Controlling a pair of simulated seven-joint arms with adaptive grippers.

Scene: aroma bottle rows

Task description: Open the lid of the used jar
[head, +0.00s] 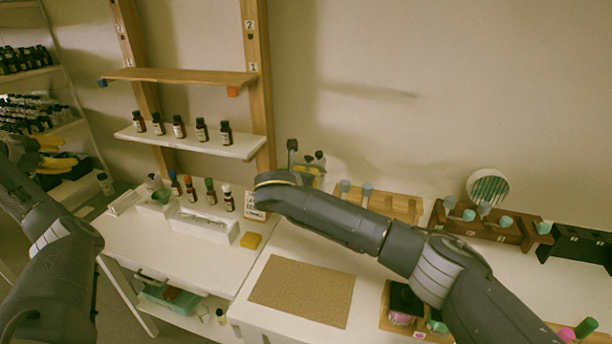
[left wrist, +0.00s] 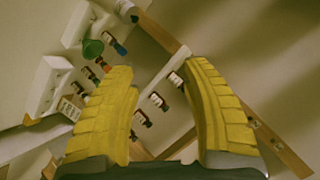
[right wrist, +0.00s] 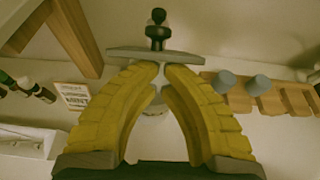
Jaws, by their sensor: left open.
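My right gripper (head: 312,172) is over the back of the right bench, near the wall. In the right wrist view its yellow fingers (right wrist: 161,68) lean in, their tips close together against a flat grey plate (right wrist: 125,52) topped by a dark knob (right wrist: 158,32). This may be the used jar's lid, but I cannot be sure. A pale rounded thing (right wrist: 155,104) shows between the fingers, partly hidden. I cannot tell whether the fingers grip anything. My left gripper (head: 62,154) is at the far left, open and empty; its spread fingers (left wrist: 158,65) also show in the left wrist view.
Several small bottles stand on the white shelf (head: 190,143) and along the left bench. My right arm crosses above the right bench.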

